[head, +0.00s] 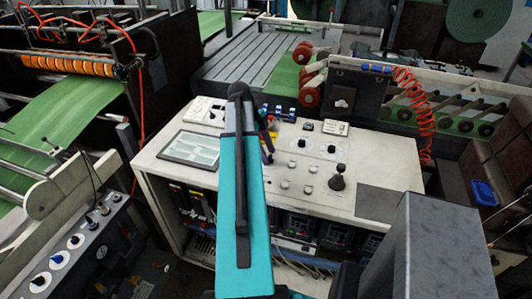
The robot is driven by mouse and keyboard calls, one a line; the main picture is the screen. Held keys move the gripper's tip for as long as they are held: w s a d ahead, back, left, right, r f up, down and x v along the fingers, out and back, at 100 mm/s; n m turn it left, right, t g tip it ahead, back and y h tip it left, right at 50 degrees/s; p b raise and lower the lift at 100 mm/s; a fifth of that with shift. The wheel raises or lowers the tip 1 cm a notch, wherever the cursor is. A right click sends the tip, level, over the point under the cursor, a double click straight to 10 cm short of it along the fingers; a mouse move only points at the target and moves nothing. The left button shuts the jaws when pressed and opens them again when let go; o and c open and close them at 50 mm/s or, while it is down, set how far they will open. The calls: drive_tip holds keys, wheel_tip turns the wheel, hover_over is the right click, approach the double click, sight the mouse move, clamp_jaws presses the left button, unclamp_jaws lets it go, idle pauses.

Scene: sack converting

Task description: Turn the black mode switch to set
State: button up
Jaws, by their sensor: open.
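A pale control console (385,160) stands in the middle of the head view. Two small black rotary knobs on white round dials, a left one (301,143) and a right one (331,149), sit on its top. I cannot read their labels, so I cannot tell which is the mode switch or where it points. A larger black knob or lever (337,180) stands nearer the front. My gripper (267,149) is over the console, left of the dials and apart from them, partly hidden behind my teal arm. It is open, and I see nothing held in it.
A flat screen (190,149) lies on the console's left, and several pale buttons (297,180) lie near its front. A coiled red hose (416,110) hangs at the right. Green sacking (70,115) runs through the left machine.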

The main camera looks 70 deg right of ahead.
drive_tip(key=c, duration=1)
drive_tip(key=shift+a, duration=0.4)
drive_tip(key=shift+c, duration=0.2)
drive_tip(key=shift+d+f, duration=0.1)
drive_tip(key=shift+d, duration=0.15)
drive_tip(key=shift+n, duration=0.3)
drive_tip(key=n+b, duration=0.1)
drive_tip(key=n+h, duration=0.1)
drive_tip(key=n+b, duration=0.1)
drive_tip(key=n, duration=0.1)
drive_tip(key=shift+s+a+t+h+b, duration=0.15)
drive_tip(key=shift+a+t+h+b, duration=0.1)
drive_tip(key=shift+t+h+b, duration=0.05)
drive_tip(key=shift+s+n+t+h+b, duration=0.1)
drive_tip(key=shift+n+t+h+b, duration=0.2)
drive_tip(key=shift+n, duration=0.8)
drive_tip(key=shift+n+t+h+b, duration=0.2)
drive_tip(key=shift+n+h+b, duration=0.15)
drive_tip(key=shift+n, duration=0.75)
